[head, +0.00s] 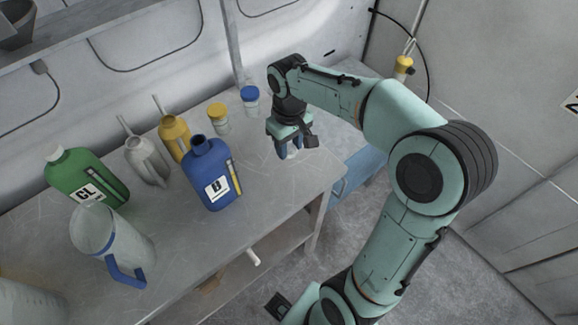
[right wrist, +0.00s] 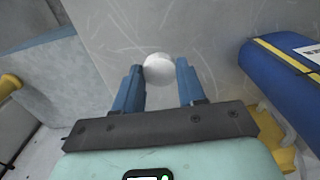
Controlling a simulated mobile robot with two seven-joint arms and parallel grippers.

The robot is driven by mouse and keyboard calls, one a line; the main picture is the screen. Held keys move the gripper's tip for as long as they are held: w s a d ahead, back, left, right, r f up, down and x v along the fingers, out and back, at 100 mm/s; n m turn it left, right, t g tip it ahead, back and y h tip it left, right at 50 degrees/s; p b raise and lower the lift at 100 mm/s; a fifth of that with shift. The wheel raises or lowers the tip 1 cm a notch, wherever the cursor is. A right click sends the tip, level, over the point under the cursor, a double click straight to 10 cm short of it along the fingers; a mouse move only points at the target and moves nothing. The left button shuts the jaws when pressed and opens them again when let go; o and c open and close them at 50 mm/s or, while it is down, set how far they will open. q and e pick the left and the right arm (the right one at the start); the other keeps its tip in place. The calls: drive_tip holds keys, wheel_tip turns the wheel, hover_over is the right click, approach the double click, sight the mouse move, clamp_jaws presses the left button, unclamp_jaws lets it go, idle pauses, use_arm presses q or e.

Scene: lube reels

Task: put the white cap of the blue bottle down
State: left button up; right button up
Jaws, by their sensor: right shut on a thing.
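The blue bottle (head: 211,172) stands upright on the workbench with its neck open. My right gripper (head: 288,148) is over the bench's right end, to the right of the bottle and apart from it. It is shut on the white cap (right wrist: 158,68), which shows between the two blue fingertips (right wrist: 158,84) in the right wrist view. In the head view the cap (head: 292,154) is mostly hidden by the fingers. I cannot tell whether the cap touches the bench top. The blue bottle (right wrist: 285,75) lies to the right in the right wrist view. My left gripper is not in view.
The workbench (head: 190,245) is clear around the gripper and in front of the blue bottle. A green bottle (head: 85,180), a clear jug (head: 110,240), grey (head: 147,160) and yellow (head: 174,135) oil cans, and yellow-lidded (head: 218,118) and blue-lidded (head: 250,100) jars stand left and behind.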

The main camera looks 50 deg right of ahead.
sight(289, 169)
wheel_tip(289, 169, down, 8)
drive_tip(key=shift+r+b, duration=0.25)
drive_tip(key=shift+b, duration=0.1)
drive_tip(key=shift+f, duration=0.15)
drive_tip(key=o, duration=1)
drive_tip(key=shift+r, duration=0.25)
wheel_tip(289, 169, up, 12)
drive_tip(key=shift+f+p, duration=0.1)
drive_tip(key=shift+p, duration=0.75)
